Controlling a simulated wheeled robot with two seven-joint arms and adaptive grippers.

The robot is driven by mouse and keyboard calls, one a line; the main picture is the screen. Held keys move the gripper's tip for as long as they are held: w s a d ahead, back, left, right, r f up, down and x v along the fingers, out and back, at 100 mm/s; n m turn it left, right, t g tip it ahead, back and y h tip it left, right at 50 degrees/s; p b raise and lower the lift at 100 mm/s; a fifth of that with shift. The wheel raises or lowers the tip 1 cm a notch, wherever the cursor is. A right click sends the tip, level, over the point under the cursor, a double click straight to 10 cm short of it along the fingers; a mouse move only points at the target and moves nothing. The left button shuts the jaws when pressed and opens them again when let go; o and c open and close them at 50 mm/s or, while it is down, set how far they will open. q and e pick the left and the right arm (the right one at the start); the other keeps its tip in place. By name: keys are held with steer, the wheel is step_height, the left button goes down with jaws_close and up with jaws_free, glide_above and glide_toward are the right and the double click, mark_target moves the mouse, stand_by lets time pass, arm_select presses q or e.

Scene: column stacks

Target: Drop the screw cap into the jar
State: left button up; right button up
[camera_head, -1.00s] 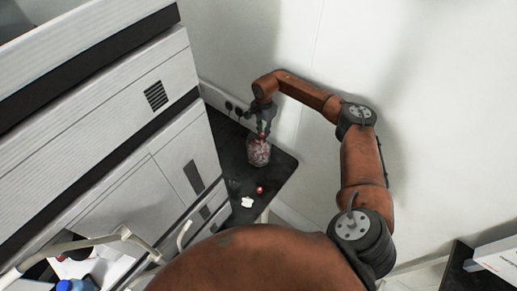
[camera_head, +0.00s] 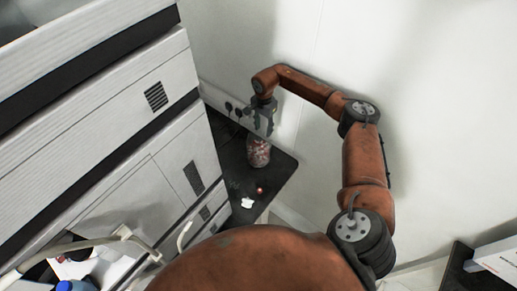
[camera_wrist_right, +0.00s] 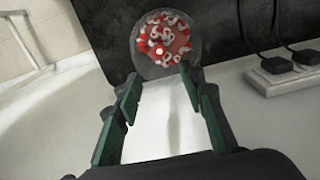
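The jar (camera_head: 258,153) is a clear container standing on a dark table beside the wall. The right wrist view looks into its round mouth (camera_wrist_right: 165,38), where several red and white pieces lie. I cannot tell which of these, if any, is the screw cap. My right gripper (camera_head: 263,132) is just above the jar. My left gripper is not in view.
The dark table top (camera_head: 279,173) also holds a small red round object (camera_head: 260,190) and a white crumpled-looking object (camera_head: 247,202). A tall white cabinet (camera_head: 110,110) stands close on the left. Sockets with black plugs (camera_wrist_right: 283,68) are on the wall nearby.

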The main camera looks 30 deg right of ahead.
step_height(320, 180, up, 9)
stand_by(0.3)
